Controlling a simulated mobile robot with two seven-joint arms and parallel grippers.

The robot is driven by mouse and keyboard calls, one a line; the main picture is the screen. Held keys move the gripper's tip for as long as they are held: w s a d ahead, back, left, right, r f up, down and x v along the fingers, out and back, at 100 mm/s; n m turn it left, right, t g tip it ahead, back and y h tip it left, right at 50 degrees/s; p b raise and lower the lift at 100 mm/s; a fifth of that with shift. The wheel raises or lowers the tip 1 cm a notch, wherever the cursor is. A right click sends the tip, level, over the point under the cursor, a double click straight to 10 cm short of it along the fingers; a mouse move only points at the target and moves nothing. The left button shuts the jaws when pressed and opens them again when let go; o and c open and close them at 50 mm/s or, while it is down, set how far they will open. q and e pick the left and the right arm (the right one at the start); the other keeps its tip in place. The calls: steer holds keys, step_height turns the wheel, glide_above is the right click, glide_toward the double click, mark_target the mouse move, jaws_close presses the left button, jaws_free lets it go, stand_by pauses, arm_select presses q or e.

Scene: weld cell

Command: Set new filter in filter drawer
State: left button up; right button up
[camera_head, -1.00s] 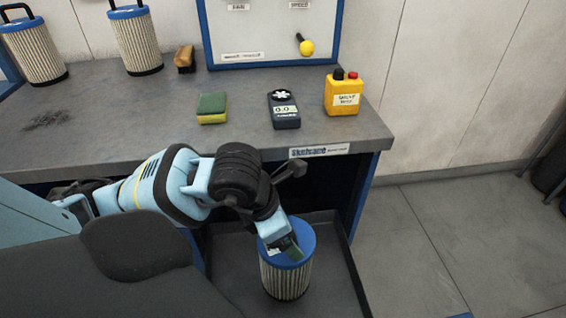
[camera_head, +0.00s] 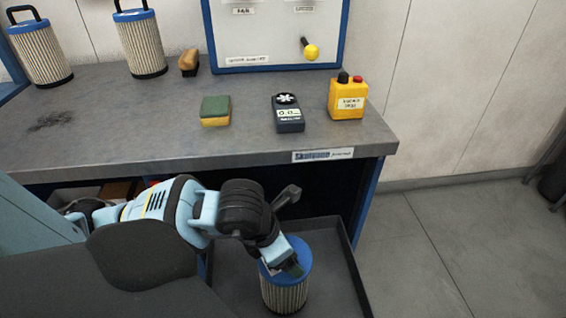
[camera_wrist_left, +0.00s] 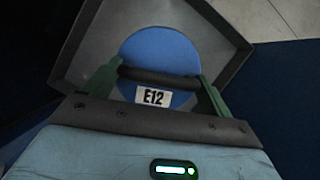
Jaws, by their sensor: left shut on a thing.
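A pleated filter (camera_head: 285,292) with a blue top stands upright in the dark open drawer (camera_head: 351,270) below the bench. My left gripper (camera_head: 292,268) is at the top of this filter, shut on its handle. In the left wrist view the gripper's green fingers (camera_wrist_left: 158,82) close on the black bar handle across the blue top (camera_wrist_left: 158,50), beside a label reading E12. My right gripper is not in view.
Two more filters (camera_head: 140,45) (camera_head: 40,52) stand at the back left of the bench (camera_head: 180,115). A brush (camera_head: 189,63), sponge (camera_head: 215,111), handheld meter (camera_head: 288,113) and yellow box (camera_head: 347,98) are on top.

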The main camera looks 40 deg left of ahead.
arm_select(q)
steer(key=shift+f, duration=1.9)
steer(key=o, duration=1.9)
steer(key=shift+b, duration=0.3)
steer(key=p+v, duration=0.2)
steer(key=v, duration=0.8)
steer(key=shift+s+r+p, duration=0.1)
steer(key=shift+r+p, duration=0.2)
steer(key=shift+p, duration=0.05)
steer(key=shift+s+a+r+p, duration=0.1)
steer(key=shift+s+r+p, duration=0.2)
steer(key=shift+r+p, duration=0.4)
